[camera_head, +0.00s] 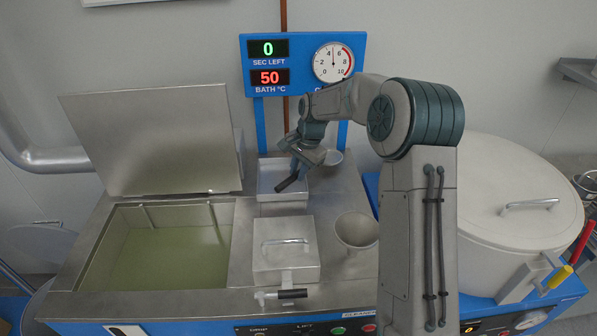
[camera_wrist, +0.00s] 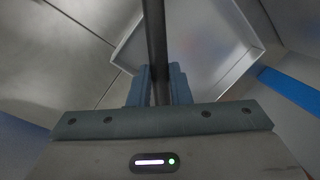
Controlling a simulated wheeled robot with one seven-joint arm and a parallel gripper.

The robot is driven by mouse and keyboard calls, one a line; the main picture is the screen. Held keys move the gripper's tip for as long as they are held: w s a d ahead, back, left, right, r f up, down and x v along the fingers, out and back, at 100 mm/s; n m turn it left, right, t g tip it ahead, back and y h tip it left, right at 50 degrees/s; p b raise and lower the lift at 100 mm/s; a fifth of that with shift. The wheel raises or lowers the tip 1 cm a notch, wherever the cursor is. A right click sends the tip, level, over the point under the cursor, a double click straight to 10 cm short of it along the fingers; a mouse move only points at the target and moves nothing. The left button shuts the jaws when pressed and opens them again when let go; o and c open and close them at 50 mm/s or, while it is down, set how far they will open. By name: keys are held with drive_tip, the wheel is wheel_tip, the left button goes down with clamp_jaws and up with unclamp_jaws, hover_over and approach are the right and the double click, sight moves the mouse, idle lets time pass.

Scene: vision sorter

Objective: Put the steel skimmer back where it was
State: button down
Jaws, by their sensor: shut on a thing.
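My gripper (camera_head: 304,160) is over the small square steel basin at the back of the counter, below the blue display panel. It is shut on a thin dark rod (camera_head: 291,183), which looks like the handle of the steel skimmer. In the wrist view the rod (camera_wrist: 156,40) passes between the two fingers (camera_wrist: 160,88) and runs up out of the picture. The skimmer's head cannot be made out in either view.
The square basin (camera_head: 282,207) lies under the gripper. An open bath (camera_head: 170,255) with greenish liquid and a raised lid (camera_head: 150,140) is at left. A lidded steel box (camera_head: 286,262), a funnel (camera_head: 356,231) and a large lidded pot (camera_head: 490,190) stand nearby. The panel (camera_head: 300,65) reads 0 seconds.

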drive_tip(key=shift+f, duration=0.7)
drive_tip(key=c, duration=1.6)
unclamp_jaws()
drive_tip(key=b+v, duration=0.1)
drive_tip(key=v, duration=1.1)
drive_tip(key=s+d+r+n+t+h, duration=0.1)
drive_tip(key=s+d+r+n, duration=0.15)
drive_tip(key=s, duration=0.65)
drive_tip(key=s+d+r+n+h, duration=0.1)
drive_tip(key=s+r+n, duration=0.15)
drive_tip(key=s, duration=0.65)
drive_tip(key=s+d+f+n, duration=0.1)
drive_tip(key=s, duration=0.4)
drive_tip(key=s+d+f+n, duration=0.1)
drive_tip(key=s+f, duration=0.1)
drive_tip(key=s, duration=0.3)
drive_tip(key=s+d+f+n+t, duration=0.1)
drive_tip(key=s+f+n, duration=0.1)
drive_tip(key=s, duration=0.4)
drive_tip(key=shift+s+d+f, duration=0.1)
drive_tip(key=shift+d+f, duration=0.15)
drive_tip(key=shift+d, duration=0.05)
